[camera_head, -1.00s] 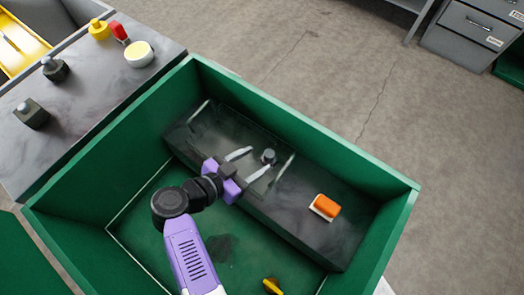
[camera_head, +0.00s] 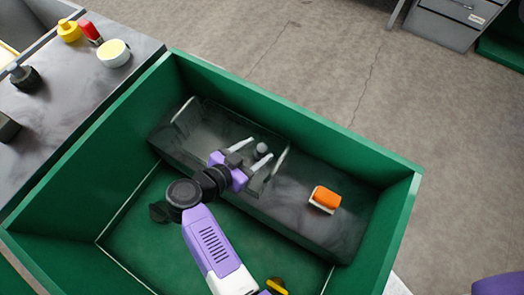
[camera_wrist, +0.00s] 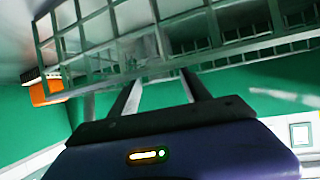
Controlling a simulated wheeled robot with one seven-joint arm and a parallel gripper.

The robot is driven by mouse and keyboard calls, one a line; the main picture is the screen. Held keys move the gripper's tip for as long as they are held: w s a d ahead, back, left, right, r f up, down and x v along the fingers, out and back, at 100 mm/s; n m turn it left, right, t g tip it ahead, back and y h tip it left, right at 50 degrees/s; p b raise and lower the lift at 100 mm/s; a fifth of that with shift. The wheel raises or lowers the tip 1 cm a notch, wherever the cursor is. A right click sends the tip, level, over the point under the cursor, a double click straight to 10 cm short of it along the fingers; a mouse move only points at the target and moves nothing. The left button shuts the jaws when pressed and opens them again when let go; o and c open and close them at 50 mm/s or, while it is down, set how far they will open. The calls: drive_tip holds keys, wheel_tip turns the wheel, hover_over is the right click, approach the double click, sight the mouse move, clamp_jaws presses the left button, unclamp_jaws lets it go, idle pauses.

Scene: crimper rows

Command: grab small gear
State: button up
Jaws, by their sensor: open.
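A small grey round part (camera_head: 262,150), which looks like the small gear, stands on the dark marbled shelf (camera_head: 305,222) inside the green bin. My gripper (camera_head: 259,157) is open above the shelf, its two light fingers pointing at the grey part. In the head view the part appears between or just beyond the fingertips; I cannot tell its exact depth. In the wrist view both dark fingers (camera_wrist: 160,92) stand apart with a pale metal grid (camera_wrist: 160,40) beyond them. I cannot make out the gear there.
An orange block with a white base (camera_head: 325,198) sits on the shelf to the right. The green bin's walls (camera_head: 300,115) surround the shelf. A yellow item (camera_head: 277,286) lies low in the bin.

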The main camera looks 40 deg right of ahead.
drive_tip(key=shift+x, duration=1.35)
clamp_jaws()
